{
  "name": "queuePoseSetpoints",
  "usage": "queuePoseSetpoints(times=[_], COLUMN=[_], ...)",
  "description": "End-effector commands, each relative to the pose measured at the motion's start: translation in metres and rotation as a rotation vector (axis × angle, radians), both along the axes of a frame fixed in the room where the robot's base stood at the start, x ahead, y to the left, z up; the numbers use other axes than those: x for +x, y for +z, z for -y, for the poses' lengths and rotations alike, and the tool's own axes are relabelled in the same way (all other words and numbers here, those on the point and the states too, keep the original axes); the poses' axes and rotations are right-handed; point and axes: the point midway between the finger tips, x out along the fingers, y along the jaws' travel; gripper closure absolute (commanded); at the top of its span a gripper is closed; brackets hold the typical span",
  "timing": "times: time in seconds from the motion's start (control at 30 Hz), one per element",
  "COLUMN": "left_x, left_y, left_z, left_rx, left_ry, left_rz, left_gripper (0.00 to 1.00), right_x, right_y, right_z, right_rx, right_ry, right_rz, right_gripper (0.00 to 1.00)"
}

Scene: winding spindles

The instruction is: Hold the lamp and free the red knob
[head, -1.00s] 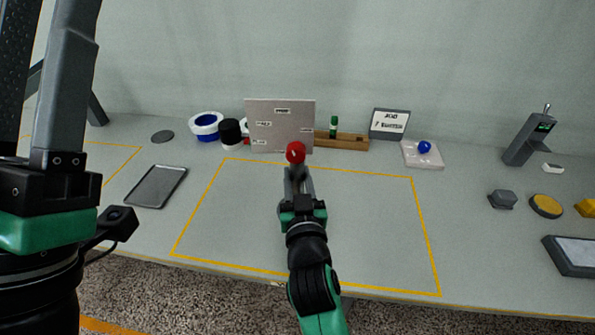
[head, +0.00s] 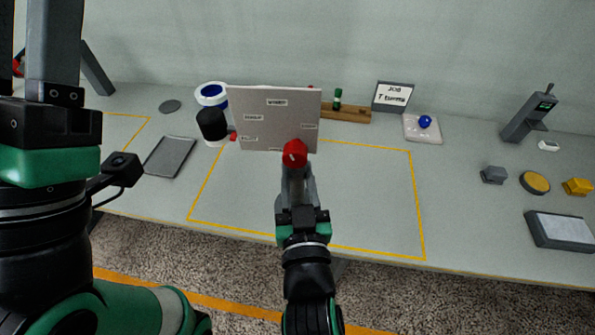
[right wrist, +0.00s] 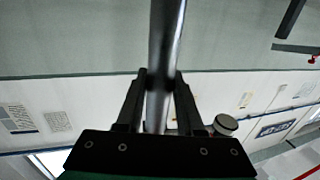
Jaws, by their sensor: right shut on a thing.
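The red knob (head: 295,153) shows at the tip of my right gripper in the head view, overlapping the lower edge of the pale labelled panel (head: 275,120). I cannot tell whether the knob touches the panel. My right gripper (head: 297,178) is shut on a slim shiny metal rod. The rod (right wrist: 165,50) runs between both fingers in the right wrist view. I cannot tell whether the knob sits on this rod. My left gripper (head: 30,60) stands upright at the far left, fingers apart, with the tips beyond the frame. I cannot tell which thing is the lamp.
A blue-and-white ring (head: 211,96), a black-and-white cylinder (head: 211,126) and a grey tray (head: 170,156) are on the left. A wooden rail (head: 347,113), a sign (head: 392,96) and a blue ball (head: 425,122) are behind. The yellow-outlined area is mostly clear.

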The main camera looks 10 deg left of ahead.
Motion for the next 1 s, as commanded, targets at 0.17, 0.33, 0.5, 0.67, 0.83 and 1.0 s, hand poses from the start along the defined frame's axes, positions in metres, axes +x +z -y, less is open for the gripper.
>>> queuePoseSetpoints(times=[0.17, 0.33, 0.5, 0.67, 0.83, 1.0], left_x=[0.000, 0.000, 0.000, 0.000, 0.000, 0.000], left_y=[-0.012, -0.023, -0.033, -0.044, -0.056, -0.068], left_z=[0.000, 0.000, 0.000, 0.000, 0.000, 0.000], left_rx=[0.000, 0.000, 0.000, 0.000, 0.000, 0.000], left_ry=[0.000, 0.000, 0.000, 0.000, 0.000, 0.000], left_rz=[0.000, 0.000, 0.000, 0.000, 0.000, 0.000], left_gripper=[0.50, 0.50, 0.50, 0.50, 0.50, 0.50], right_x=[0.010, 0.022, 0.033, 0.044, 0.056, 0.067], right_y=[-0.010, -0.020, -0.029, -0.038, -0.048, -0.058], right_z=[-0.001, -0.002, -0.003, -0.004, -0.006, -0.007], right_rx=[0.002, 0.002, 0.002, 0.002, 0.002, 0.002], right_ry=[-0.001, -0.002, -0.001, -0.001, 0.000, 0.000], right_rz=[0.004, 0.004, 0.004, 0.005, 0.005, 0.005], right_gripper=[1.00, 1.00, 1.00, 1.00, 1.00, 1.00])
